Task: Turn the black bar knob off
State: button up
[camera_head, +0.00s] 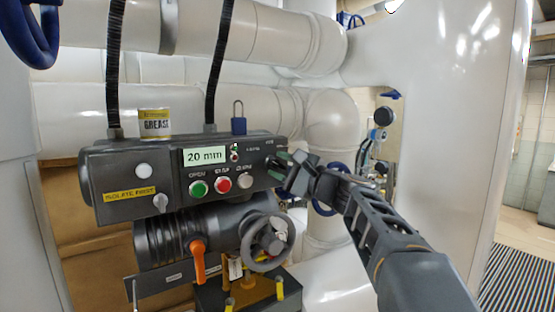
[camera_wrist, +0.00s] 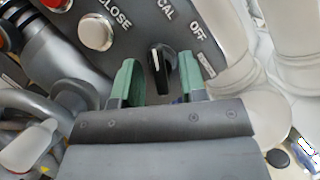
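The black bar knob (camera_wrist: 161,66) is in the wrist view, on the slanted dark panel, near printed OFF and CAL labels. Its bar stands nearly upright in the picture, with a thin pale mark on it. My gripper (camera_wrist: 159,80) is open, with one green fingertip left of the knob and one right. Gaps show on both sides, so neither finger appears to touch it. In the head view my gripper (camera_head: 283,165) is at the right end of the grey control box (camera_head: 130,165) and hides the knob. I cannot tell how deep the fingers reach around the knob.
A green button (camera_head: 198,188), red button (camera_head: 223,184) and pale button (camera_head: 245,180) sit left of my gripper. A display (camera_head: 204,156) reads 20 mm. Below are a grey handwheel (camera_head: 268,242) and an orange lever (camera_head: 198,260). White pipes (camera_head: 328,125) stand close behind and right.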

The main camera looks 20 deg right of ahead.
jog(key=shift+w+a+r, duration=0.1)
jog(key=shift+w+a, duration=0.2)
jog(key=shift+w, duration=0.1)
jog(key=shift+c, duration=0.2)
grip_shut()
